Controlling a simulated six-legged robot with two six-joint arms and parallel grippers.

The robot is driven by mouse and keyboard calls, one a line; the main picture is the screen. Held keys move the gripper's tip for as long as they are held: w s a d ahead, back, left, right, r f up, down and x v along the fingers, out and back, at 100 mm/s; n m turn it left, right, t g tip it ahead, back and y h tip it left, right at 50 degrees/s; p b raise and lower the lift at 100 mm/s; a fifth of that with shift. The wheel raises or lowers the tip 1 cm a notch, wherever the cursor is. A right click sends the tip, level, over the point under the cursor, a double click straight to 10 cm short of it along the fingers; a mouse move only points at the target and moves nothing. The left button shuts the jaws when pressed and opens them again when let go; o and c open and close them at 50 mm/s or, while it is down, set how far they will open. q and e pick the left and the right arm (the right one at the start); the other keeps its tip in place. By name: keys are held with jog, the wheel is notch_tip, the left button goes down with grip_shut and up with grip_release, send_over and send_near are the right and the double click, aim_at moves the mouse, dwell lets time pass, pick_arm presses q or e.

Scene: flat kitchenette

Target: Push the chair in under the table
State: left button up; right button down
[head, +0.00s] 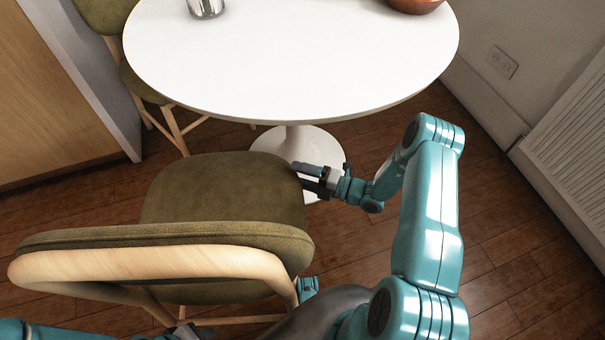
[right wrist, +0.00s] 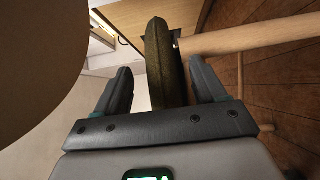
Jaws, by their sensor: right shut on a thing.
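The chair (head: 220,190) has an olive seat and a curved wooden backrest (head: 150,264) turned toward me. It stands upright on this side of the round white table (head: 290,60). In the head view its seat front lies just short of the tabletop's near edge, close to the white pedestal base (head: 300,145). My right gripper (head: 306,180) is shut on the seat's right edge. In the right wrist view the olive seat edge (right wrist: 162,62) stands between the two fingers, with the tabletop (right wrist: 38,60) at the left.
A second olive chair (head: 105,15) stands behind the table at the far left. A metal cup (head: 206,7) and a copper bowl (head: 415,4) are on the table. A wooden cabinet (head: 50,100) is at left, a radiator (head: 575,140) at right. Wood floor right of the table is clear.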

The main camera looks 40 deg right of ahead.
pick_arm(q)
jog(key=shift+w+d, duration=0.1)
jog(key=shift+w, duration=0.35)
pick_arm(e)
jog(key=shift+w+d+r, duration=0.1)
jog(key=shift+w+d, duration=0.2)
jog(key=shift+w, duration=0.1)
jog(key=shift+c, duration=0.4)
grip_release()
jog(key=shift+s, duration=0.1)
jog(key=shift+o, duration=0.4)
jog(key=shift+a, duration=0.15)
jog(key=shift+s, duration=0.1)
